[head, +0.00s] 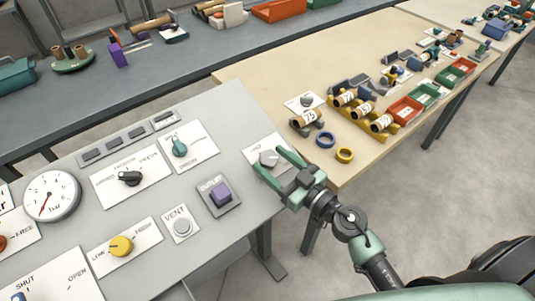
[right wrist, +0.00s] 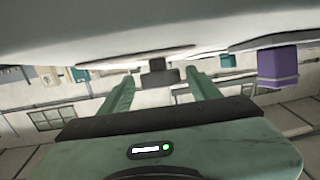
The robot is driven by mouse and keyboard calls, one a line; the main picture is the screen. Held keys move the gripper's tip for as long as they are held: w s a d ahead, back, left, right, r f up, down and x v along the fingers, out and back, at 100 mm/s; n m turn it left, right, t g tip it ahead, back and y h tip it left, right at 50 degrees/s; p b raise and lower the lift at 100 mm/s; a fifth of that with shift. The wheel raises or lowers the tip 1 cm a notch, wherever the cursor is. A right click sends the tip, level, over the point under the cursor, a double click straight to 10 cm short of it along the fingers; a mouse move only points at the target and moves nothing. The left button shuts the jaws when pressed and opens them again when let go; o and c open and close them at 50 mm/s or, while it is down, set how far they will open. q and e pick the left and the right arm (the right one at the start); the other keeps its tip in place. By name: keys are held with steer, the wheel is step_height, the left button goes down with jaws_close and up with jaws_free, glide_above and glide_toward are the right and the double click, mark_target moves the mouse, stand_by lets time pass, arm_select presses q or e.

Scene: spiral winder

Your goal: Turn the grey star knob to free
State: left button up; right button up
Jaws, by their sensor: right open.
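The grey star knob (head: 268,158) sits on a white plate (head: 255,147) near the right edge of the grey panel. Its label is partly covered and too small to read. My right gripper (head: 270,162) is open, with one finger on each side of the knob. In the right wrist view the knob (right wrist: 158,74) stands out from its plate, between and slightly beyond the tips of the open green fingers (right wrist: 161,81). Gaps show on both sides, so the fingers appear not to touch it. My left gripper is not in view.
A purple button (head: 221,192) marked OUTLET, a teal knob (head: 179,146) and a grey VENT button (head: 182,226) are nearby on the panel. A black knob (head: 130,178), a yellow knob (head: 121,246) and a gauge (head: 51,196) lie farther left. A wooden table (head: 262,82) stands behind.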

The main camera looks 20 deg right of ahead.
steer(key=shift+w+a, duration=0.3)
steer(key=shift+w, duration=0.3)
steer(key=shift+w+a, duration=0.1)
steer(key=shift+w, duration=0.15)
jaws_close()
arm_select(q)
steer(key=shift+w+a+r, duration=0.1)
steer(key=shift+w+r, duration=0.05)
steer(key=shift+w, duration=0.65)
